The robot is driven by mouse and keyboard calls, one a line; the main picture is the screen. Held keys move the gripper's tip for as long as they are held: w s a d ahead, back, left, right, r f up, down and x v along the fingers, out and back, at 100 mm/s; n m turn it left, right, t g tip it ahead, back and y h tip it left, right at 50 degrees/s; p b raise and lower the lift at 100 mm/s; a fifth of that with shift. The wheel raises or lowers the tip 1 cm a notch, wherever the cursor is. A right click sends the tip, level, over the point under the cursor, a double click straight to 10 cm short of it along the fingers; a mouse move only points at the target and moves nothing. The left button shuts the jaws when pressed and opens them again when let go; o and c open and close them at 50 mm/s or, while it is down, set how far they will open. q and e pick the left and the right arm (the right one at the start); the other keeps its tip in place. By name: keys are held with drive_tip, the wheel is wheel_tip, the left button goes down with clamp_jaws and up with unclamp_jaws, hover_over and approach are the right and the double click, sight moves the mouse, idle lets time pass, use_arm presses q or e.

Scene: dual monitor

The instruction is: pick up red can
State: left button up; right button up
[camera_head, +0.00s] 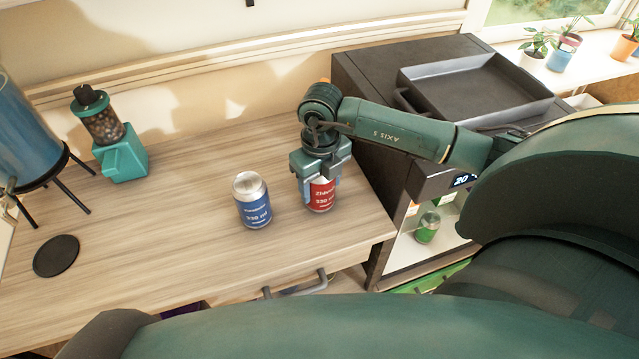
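The red can (322,195) stands upright on the wooden counter near its right end. My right gripper (319,190) is over the red can from above, with a finger on each side of it. The gripper covers the can's top. Whether the fingers press on the can or stand slightly off it cannot be told. A blue can (252,203) stands upright just left of the red can. My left gripper is not in view.
The wooden counter (170,240) is clear in the middle. A teal grinder (121,157), a blue container on legs (25,130) and a black disc (56,256) are at the left. A dark cabinet with a grey tray (480,90) stands at the right.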

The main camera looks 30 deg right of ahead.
drive_tip(key=c, duration=0.7)
